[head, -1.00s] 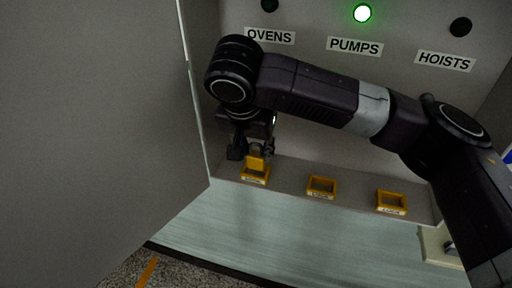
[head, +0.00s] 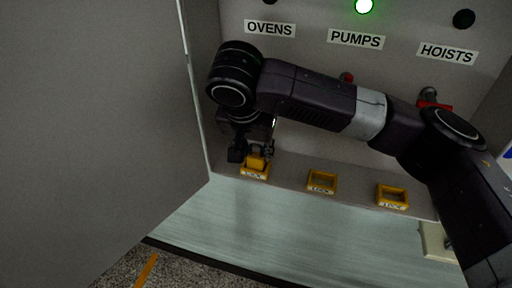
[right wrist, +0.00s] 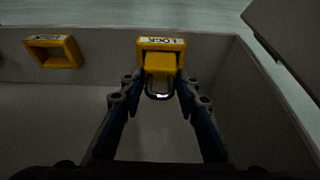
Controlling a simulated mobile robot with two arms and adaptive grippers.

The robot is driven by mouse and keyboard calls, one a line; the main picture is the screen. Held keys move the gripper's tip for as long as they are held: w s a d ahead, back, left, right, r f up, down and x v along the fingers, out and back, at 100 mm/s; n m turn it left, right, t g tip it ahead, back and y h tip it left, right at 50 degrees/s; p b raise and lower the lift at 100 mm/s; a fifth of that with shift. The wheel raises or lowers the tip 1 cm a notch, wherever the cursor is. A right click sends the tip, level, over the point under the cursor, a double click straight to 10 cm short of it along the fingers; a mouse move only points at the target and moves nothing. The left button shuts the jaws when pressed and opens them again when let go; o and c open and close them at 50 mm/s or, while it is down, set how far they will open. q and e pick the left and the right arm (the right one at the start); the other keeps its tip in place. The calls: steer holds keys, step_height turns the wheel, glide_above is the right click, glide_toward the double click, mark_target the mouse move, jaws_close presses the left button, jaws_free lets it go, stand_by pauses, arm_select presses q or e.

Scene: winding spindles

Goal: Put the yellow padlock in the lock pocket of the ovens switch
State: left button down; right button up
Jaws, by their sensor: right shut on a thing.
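The yellow padlock (head: 256,161) is held between the fingers of my right gripper (head: 251,153), at the ovens lock pocket (head: 255,175). This pocket is the leftmost yellow frame on the ledge, below the OVENS label (head: 269,28). In the right wrist view, the padlock's yellow body (right wrist: 160,63) overlaps the opening of the pocket (right wrist: 174,43), and its metal shackle (right wrist: 159,91) lies between the fingertips (right wrist: 159,88). I cannot tell how deep the body sits in the pocket. My arm hides the ovens switch. My left gripper is not in view.
Two empty yellow pockets stand to the right on the ledge: the middle one (head: 322,182) and the right one (head: 393,196). Red switch handles show behind my arm, under PUMPS (head: 347,77) and HOISTS (head: 430,102). A grey cabinet door (head: 95,120) stands at the left.

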steer(key=shift+f, duration=0.7)
steer(key=o, duration=1.3)
steer(key=shift+c, duration=0.2)
steer(key=shift+r, duration=0.15)
steer(key=v, duration=1.1)
steer(key=shift+s+r, duration=0.3)
steer(key=shift+r, duration=0.05)
steer(key=shift+a, duration=0.1)
